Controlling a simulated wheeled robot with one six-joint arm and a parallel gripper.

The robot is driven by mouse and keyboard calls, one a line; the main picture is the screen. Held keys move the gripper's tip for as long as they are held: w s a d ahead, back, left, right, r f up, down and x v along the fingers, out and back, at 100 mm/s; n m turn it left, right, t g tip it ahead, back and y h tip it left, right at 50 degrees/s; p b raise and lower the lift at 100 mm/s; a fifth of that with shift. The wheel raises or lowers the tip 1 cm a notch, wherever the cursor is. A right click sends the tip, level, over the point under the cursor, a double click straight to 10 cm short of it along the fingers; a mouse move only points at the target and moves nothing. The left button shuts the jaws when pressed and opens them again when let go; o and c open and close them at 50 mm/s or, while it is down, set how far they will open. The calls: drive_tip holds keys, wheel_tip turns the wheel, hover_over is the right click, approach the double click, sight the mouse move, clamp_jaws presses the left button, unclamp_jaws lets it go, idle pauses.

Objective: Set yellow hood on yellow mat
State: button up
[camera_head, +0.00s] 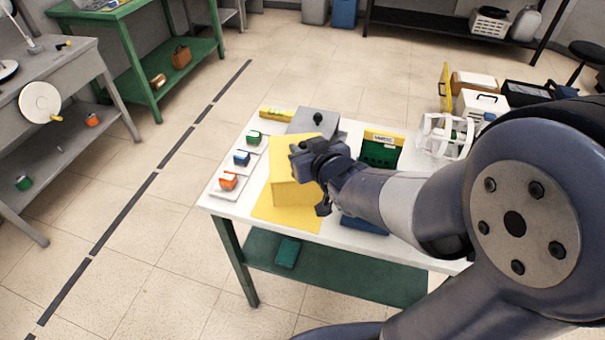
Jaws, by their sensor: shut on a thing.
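The yellow hood (292,192) is a box-like yellow cover near the left part of the white table. It appears over the yellow mat (268,214), a flat yellow sheet whose front and left parts show around it. My gripper (312,164) is at the hood's top right, shut on the hood. My gripper and wrist hide the hood's right side and part of the mat. I cannot tell whether the hood's underside touches the mat.
A white tray (222,191) with small orange, blue and green coils stands left of the mat. A grey hood (314,121) with a black knob stands behind. A green-and-yellow box (379,154) and a white frame (440,142) stand right. Bare table (233,211) shows at front left.

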drive_tip(key=shift+f+b, duration=0.35)
drive_tip(key=shift+f, duration=2.6)
drive_tip(key=shift+f, duration=0.15)
drive_tip(key=o, duration=1)
drive_tip(key=shift+r, duration=0.2)
drive_tip(key=p+v, duration=0.2)
drive_tip(key=v, duration=1)
